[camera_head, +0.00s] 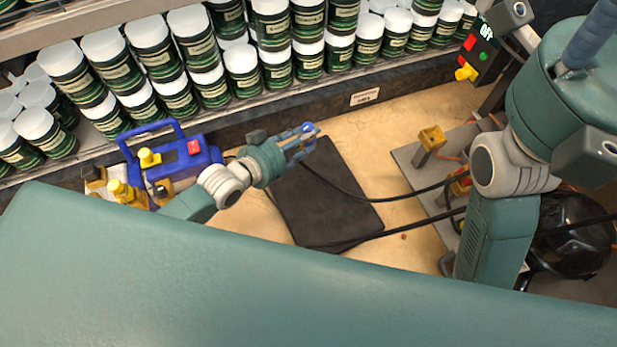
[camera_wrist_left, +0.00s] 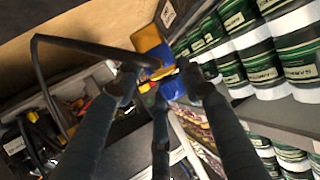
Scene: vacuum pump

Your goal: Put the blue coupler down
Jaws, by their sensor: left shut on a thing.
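My left gripper (camera_head: 309,138) is shut on the blue coupler (camera_head: 307,127), above the top edge of a black mat (camera_head: 325,200). In the left wrist view, blue and yellow parts of the coupler (camera_wrist_left: 172,88) show between and beyond the fingers (camera_wrist_left: 160,85), which partly hide it. A black hose (camera_wrist_left: 85,45) reaches the coupler there. I cannot tell whether the coupler touches anything below. My right arm is at the right of the head view, but its gripper is not in view.
A blue pump unit (camera_head: 170,165) with yellow parts stands left of the mat. A grey plate with yellow fittings (camera_head: 430,140) lies to the right. Black hoses (camera_head: 410,197) cross the mat. Shelves of green-and-white jars (camera_head: 243,72) line the back. Bare tan surface surrounds the mat.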

